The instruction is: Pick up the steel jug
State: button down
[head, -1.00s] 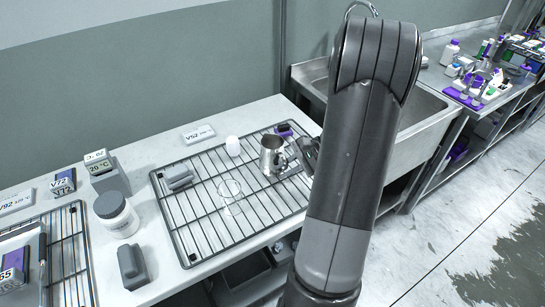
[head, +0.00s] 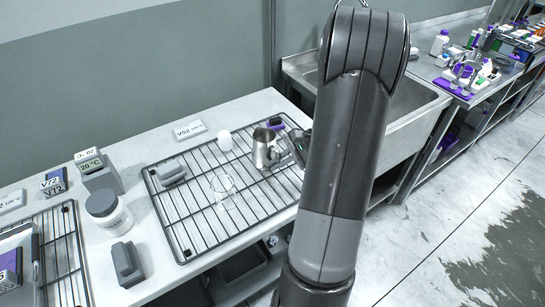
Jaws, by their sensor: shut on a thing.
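The steel jug (head: 262,149) is upright at the back right part of the dark wire rack (head: 196,236), in the head view. My gripper (head: 283,153) comes in from the right and is shut on the jug at its handle side. My own arm hides part of the gripper, and the fingertips are small in the picture. I cannot tell whether the jug's base touches the rack or is slightly above it.
A clear glass beaker (head: 223,190), a white cup (head: 225,140), a grey block (head: 172,173) and a purple-and-dark item (head: 276,124) are on the rack near the jug. A sink (head: 413,112) lies right.

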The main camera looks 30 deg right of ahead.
aim_at(277, 153)
jog(key=shift+r, duration=0.2)
jog(key=shift+r, duration=1.75)
jog(key=s+d+r, duration=0.6)
jog(key=s+r, duration=0.1)
jog(key=s, duration=0.2)
jog(key=shift+s+d, duration=0.25)
dwell(2.0)
